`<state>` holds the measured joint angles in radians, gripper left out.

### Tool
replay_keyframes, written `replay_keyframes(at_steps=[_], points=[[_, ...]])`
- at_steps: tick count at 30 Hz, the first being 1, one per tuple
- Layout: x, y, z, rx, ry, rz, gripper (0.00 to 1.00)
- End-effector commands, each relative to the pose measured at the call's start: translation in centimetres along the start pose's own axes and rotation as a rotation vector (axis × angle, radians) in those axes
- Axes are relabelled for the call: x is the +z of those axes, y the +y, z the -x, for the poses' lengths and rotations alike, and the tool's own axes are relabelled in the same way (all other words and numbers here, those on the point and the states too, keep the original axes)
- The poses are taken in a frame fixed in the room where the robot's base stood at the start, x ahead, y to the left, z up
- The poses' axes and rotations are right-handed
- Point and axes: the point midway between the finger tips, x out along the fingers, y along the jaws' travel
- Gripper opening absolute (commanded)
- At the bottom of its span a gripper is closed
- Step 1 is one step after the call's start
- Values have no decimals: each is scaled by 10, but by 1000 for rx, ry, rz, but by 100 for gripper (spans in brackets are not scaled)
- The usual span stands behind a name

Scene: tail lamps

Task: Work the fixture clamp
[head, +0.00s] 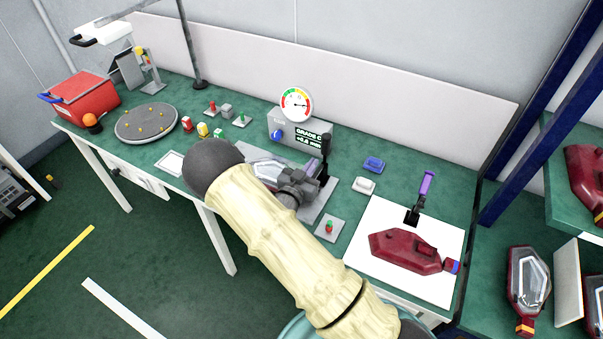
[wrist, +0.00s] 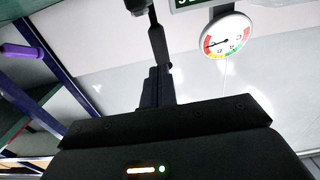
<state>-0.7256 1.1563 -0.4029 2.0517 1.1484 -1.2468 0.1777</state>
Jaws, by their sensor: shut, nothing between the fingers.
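The fixture clamp (head: 324,156) stands on a grey plate (head: 314,211) near the middle of the green bench, its dark lever upright. A clear-topped lamp (head: 263,168) lies on that plate, partly hidden by my arm. My gripper (head: 312,181) is shut and empty, low over the plate, beside the clamp on its near side. In the wrist view, my shut fingers (wrist: 157,85) point towards a dark upright part, likely the clamp (wrist: 157,40). I cannot tell whether they touch.
A dial gauge (head: 296,104) on a grey box stands behind the plate and shows in the wrist view (wrist: 228,36). A red lamp (head: 405,250) and a purple-handled tool (head: 427,184) are on a white mat (head: 380,217) to the right. A red-green button (head: 329,227) sits nearby.

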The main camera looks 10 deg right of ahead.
Motion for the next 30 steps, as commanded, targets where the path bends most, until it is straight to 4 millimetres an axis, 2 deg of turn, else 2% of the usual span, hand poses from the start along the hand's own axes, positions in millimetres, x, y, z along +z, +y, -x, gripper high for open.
replay_keyframes(at_steps=[6,12,21,22,30], points=[[-3,1,-39,1,1,1,0],[-1,0,-58,0,0,0,0],[0,0,-61,0,0,0,0],[0,-8,-55,-3,0,-3,0],[-1,-5,-58,-9,-13,0,0]])
